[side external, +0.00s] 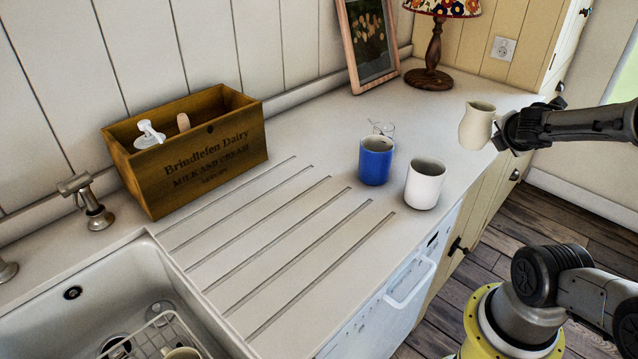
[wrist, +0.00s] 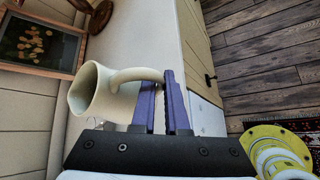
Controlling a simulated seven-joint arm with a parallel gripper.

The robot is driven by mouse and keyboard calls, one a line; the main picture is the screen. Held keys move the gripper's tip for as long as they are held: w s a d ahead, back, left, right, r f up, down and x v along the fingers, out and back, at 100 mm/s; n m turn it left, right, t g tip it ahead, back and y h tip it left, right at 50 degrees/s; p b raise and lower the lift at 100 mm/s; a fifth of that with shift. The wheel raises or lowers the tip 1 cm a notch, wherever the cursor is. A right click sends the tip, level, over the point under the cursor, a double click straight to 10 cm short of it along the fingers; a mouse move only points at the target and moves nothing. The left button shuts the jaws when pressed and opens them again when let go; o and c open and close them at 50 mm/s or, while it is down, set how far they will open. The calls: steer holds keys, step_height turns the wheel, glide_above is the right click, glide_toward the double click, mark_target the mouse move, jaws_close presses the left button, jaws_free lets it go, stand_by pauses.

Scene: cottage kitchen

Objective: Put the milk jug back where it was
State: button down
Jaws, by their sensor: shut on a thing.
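The cream milk jug (side external: 477,126) is held in the air at the right of the side view, above the counter's front edge. My gripper (side external: 511,130) is shut on it from the right. The jug looks roughly upright in the side view. In the wrist view, the jug (wrist: 97,92) has its handle (wrist: 138,74) reaching between the blue fingers of my gripper (wrist: 166,105). The fingers hide part of the handle.
A blue mug (side external: 376,163), a white mug (side external: 425,185) and a small glass (side external: 384,129) stand on the counter (side external: 330,120). A wooden crate (side external: 195,155), a lamp (side external: 433,60) and a framed picture (side external: 370,50) stand behind. The sink (side external: 110,265) is at front left.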

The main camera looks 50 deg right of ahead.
steer(key=shift+s+d+m+g+h, duration=0.15)
steer(key=shift+s+m+g+h, duration=0.2)
steer(key=shift+m+g, duration=0.5)
steer(key=shift+s+m+g, duration=0.15)
steer(key=shift+m+g, duration=0.3)
steer(key=shift+a+m+g, duration=0.25)
steer(key=shift+m+g, duration=0.15)
steer(key=w+a+r+n+t, duration=0.1)
steer(key=w+a, duration=0.3)
steer(key=a, duration=0.5)
steer(key=w+a+r+n+t, duration=0.1)
steer(key=w+a+r, duration=0.15)
steer(key=a, duration=0.65)
steer(key=w+a+n, duration=0.1)
steer(key=w+a, duration=0.3)
steer(key=a, duration=0.5)
steer(key=shift+t, duration=0.3)
steer(key=w+f, duration=0.2)
steer(key=w, duration=0.2)
steer(key=w+f, duration=0.3)
steer(key=w, duration=0.1)
steer(key=w+f, duration=0.3)
steer(key=w, duration=0.2)
steer(key=shift+d, duration=0.2)
steer(key=shift+w+f, duration=0.45)
steer(key=shift+f, duration=0.1)
steer(key=shift+w+f, duration=0.2)
steer(key=shift+f, duration=1.55)
steer(key=shift+f, duration=0.15)
